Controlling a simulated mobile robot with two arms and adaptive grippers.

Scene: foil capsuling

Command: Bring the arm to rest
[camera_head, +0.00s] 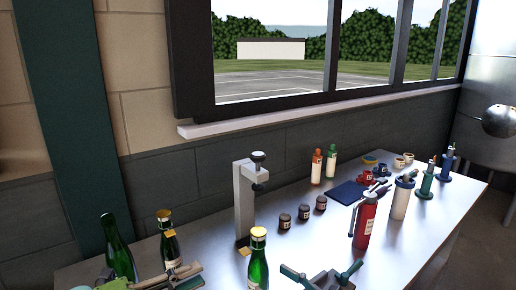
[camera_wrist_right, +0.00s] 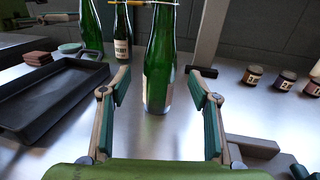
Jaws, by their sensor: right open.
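My right gripper (camera_wrist_right: 161,95) is open in the right wrist view, its two fingers on either side of a green bottle (camera_wrist_right: 158,75). The bottle stands beyond the fingertips, and I see no contact. A green bottle with a gold top (camera_head: 258,262) stands near the front edge in the head view. My left gripper (camera_head: 182,277) shows at the lower left of the head view, low in front of two more green bottles (camera_head: 119,248) (camera_head: 168,246). Its beige and green parts are cut off by the frame, so its opening is unclear.
A grey stand (camera_head: 243,200) rises behind the front bottle. Dark jars (camera_head: 303,212), a red bottle-shaped item (camera_head: 366,220) and a blue mat (camera_head: 348,192) lie to the right. A teal-tipped tool (camera_head: 322,280) is at the bottom edge. A black tray (camera_wrist_right: 50,100) is at left.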

